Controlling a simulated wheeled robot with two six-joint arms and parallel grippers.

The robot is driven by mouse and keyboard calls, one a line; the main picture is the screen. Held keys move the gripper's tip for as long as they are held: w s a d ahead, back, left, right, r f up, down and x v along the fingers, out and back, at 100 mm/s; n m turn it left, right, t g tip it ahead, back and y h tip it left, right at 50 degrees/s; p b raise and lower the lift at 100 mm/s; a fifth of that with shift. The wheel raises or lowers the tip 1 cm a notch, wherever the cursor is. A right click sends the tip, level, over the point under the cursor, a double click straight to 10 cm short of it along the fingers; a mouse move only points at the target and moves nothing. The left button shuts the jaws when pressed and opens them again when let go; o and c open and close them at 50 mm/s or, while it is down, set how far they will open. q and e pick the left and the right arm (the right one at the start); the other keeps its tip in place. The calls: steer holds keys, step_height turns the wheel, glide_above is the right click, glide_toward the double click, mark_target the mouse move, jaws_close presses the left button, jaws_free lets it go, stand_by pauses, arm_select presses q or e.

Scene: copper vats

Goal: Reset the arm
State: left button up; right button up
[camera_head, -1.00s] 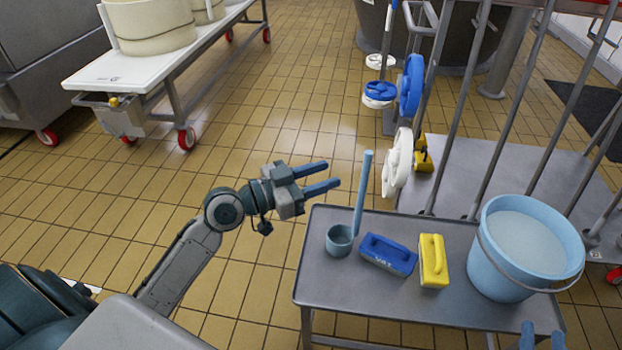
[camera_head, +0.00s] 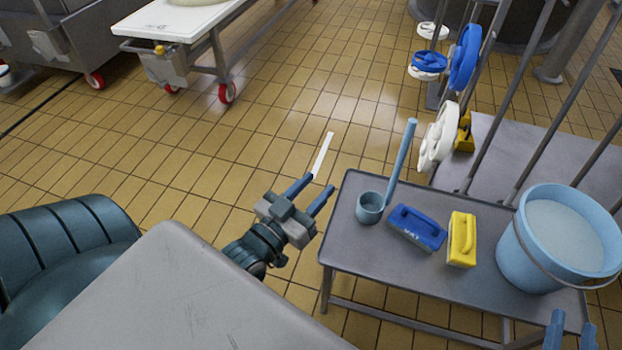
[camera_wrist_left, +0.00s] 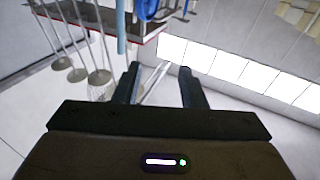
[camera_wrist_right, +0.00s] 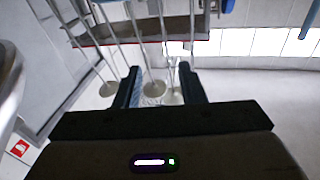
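My left gripper (camera_head: 320,183) is open, just left of the grey side table. My right gripper (camera_head: 571,326) shows only as two fingertips at the bottom right of the head view, in front of the light blue bucket. The right wrist view shows its fingers (camera_wrist_right: 163,85) apart and empty. Most of the right arm is out of the head view.
The grey table (camera_head: 440,292) holds a blue dipper (camera_head: 370,208), a blue brush (camera_head: 417,228), a yellow brush (camera_head: 462,240) and the bucket (camera_head: 522,255). A white strip (camera_head: 322,155) shows beyond my left fingertips; I cannot tell what it is.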

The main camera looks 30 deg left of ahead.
arm_select(q)
steer(key=shift+s, duration=0.35)
